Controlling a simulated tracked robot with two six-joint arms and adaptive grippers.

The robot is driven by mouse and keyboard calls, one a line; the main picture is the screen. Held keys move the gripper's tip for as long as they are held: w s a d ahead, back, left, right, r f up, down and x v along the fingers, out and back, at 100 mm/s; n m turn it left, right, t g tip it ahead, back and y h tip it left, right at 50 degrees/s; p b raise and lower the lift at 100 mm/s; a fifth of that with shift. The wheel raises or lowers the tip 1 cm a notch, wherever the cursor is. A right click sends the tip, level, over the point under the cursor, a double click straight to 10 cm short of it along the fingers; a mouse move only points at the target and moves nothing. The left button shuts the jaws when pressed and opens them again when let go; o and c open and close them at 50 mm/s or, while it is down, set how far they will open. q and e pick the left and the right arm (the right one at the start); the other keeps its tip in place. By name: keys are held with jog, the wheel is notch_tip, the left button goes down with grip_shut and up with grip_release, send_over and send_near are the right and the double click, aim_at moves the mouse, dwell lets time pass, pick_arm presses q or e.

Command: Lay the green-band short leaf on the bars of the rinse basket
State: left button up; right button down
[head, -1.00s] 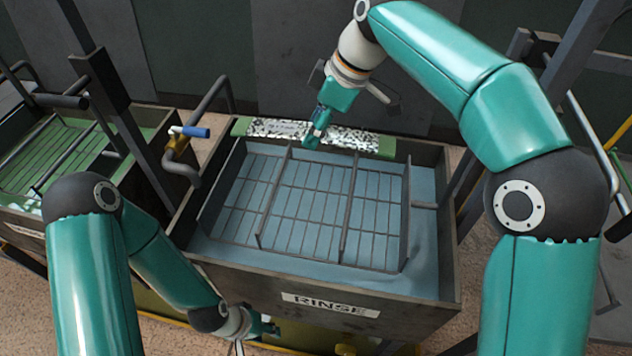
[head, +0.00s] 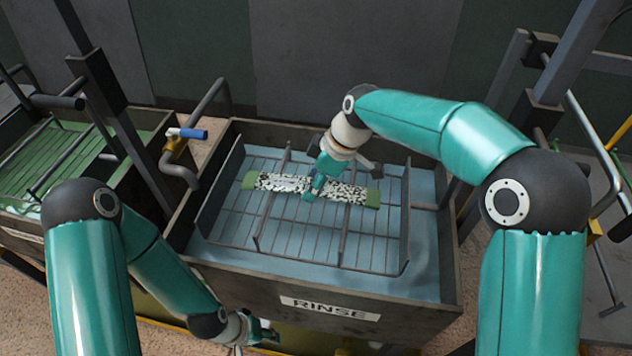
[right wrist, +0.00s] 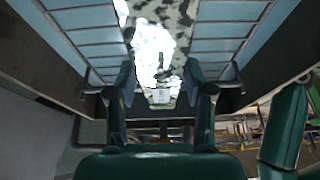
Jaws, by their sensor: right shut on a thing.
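The green-band short leaf (head: 342,192) is a speckled black-and-white strip with a green band at each end. In the head view it lies level across the rinse basket (head: 311,249), over its upper part. My right gripper (head: 312,190) is shut on the leaf near its middle, from above. In the right wrist view the leaf (right wrist: 150,45) runs between the two fingers, partly washed out by glare. I cannot tell whether the leaf touches the bars. My left gripper (head: 264,331) is low at the front of the rinse tank, its jaws too small to read.
The rinse tank (head: 376,302) holds blue liquid around the basket. A valve with a blue handle (head: 193,133) stands at its left rim. A second tank with green liquid and a rack (head: 50,160) is at far left. The basket's lower bars are clear.

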jog(key=shift+f, duration=0.1)
jog(key=shift+f+b, duration=0.4)
jog(key=shift+f, duration=0.1)
jog(key=shift+c, duration=2.2)
grip_release()
jog(key=shift+r, duration=0.15)
jog(key=shift+d+r+p, duration=0.1)
jog(key=shift+r+p, duration=0.3)
jog(key=shift+r, duration=0.2)
jog(key=v, duration=1.1)
jog(key=shift+r, duration=0.2)
